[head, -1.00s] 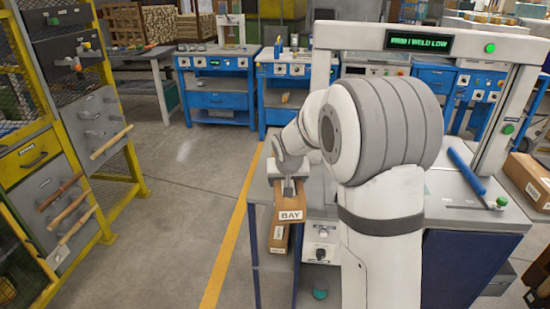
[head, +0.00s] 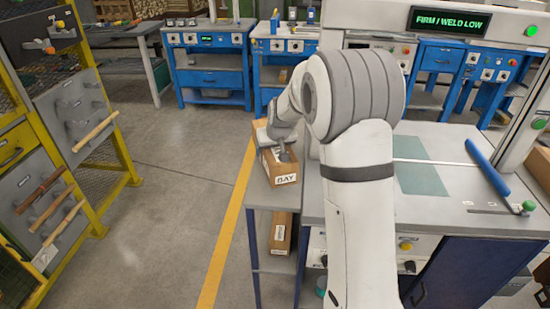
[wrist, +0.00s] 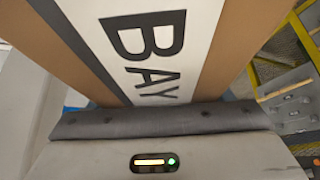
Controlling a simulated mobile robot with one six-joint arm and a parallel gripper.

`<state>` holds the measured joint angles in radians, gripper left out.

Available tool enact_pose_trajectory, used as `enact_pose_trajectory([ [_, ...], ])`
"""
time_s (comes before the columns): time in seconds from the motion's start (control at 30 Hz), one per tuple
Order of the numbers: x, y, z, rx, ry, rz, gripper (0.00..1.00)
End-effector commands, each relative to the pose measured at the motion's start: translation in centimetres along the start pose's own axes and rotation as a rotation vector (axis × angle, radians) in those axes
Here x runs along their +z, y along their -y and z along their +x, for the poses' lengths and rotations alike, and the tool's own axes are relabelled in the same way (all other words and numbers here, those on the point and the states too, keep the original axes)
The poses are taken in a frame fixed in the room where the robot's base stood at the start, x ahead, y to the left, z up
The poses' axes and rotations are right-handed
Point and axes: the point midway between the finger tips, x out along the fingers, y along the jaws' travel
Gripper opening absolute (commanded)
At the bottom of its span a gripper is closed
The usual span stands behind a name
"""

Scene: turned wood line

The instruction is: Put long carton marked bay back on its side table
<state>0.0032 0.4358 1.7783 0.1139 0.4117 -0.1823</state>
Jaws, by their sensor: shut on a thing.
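The long carton marked BAY (head: 284,180) is brown cardboard with a white label. My gripper (head: 281,153) is shut on it from above. In the wrist view the carton (wrist: 205,60) fills the space before the gripper (wrist: 160,118), its BAY label large. In the head view the carton lies over the far part of a narrow grey-topped side table (head: 262,197), left of the machine bench. Whether it touches the top I cannot tell. My arm hides part of the area behind it.
Another brown carton (head: 281,232) lies on the side table's lower shelf. The grey machine bench (head: 430,215) stands right, with a blue bar (head: 487,166). A yellow rack with dowels (head: 60,190) stands left. The floor between is clear.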

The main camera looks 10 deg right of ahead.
Motion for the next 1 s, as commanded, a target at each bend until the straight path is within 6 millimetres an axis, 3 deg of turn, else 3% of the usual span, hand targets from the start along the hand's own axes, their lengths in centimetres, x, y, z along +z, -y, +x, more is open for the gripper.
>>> enact_pose_trajectory([
  [0.3,1.7,-0.3,3.0,0.003,-0.002,0.005,0.27],
  [0.67,2.0,-0.4,3.5,0.004,-0.004,0.005,0.27],
  [0.7,2.0,-0.4,3.5,0.004,-0.001,0.005,0.74],
  [0.93,2.0,-0.4,3.4,0.004,-0.001,0.006,0.93],
  [1.0,2.0,-0.4,3.4,0.004,-0.001,0.006,0.94],
])
